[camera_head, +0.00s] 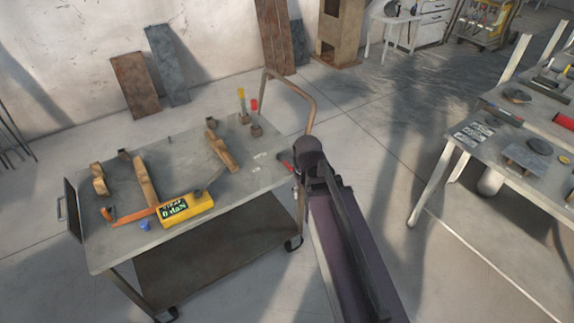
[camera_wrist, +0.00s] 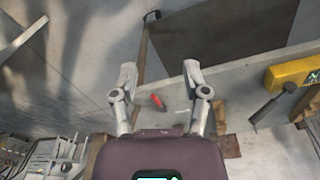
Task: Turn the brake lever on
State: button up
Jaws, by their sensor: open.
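A small red piece (camera_head: 285,162), which may be the brake lever, shows at the right end of the cart, close to my arm's end. In the wrist view a red-orange piece (camera_wrist: 157,102), apparently the same one, lies between my two fingers against the grey cart top. Its mounting and whether it is on or off cannot be made out. My gripper (camera_wrist: 160,70) is open and empty, with one finger on each side of the red piece in the picture. In the head view my arm hides the fingers.
The cart's grey top (camera_head: 205,208) holds a yellow box with a display (camera_head: 186,209), wooden-handled tools (camera_head: 146,181) and an orange-handled tool (camera_head: 130,217). A bent pipe handle (camera_head: 312,108) rises at its far end. A workbench (camera_head: 490,150) stands right; floor between is clear.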

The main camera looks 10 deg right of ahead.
aim_at(288, 165)
jog(key=w+f+n+t+b, duration=0.2)
jog(key=w, duration=1)
jog(key=w+f+n+t+b, duration=0.2)
jog(key=w+b, duration=0.1)
jog(key=w, duration=0.9)
jog(key=shift+w+d+f+b, duration=0.25)
jog(key=shift+d+f+b, duration=0.05)
jog(key=shift+d+b, duration=0.1)
jog(key=shift+f, duration=0.1)
jog(key=b+x, duration=1.2)
jog(key=x, duration=0.1)
jog(key=shift+w+d+f, duration=0.15)
jog(key=shift+w+f, duration=0.1)
grip_shut()
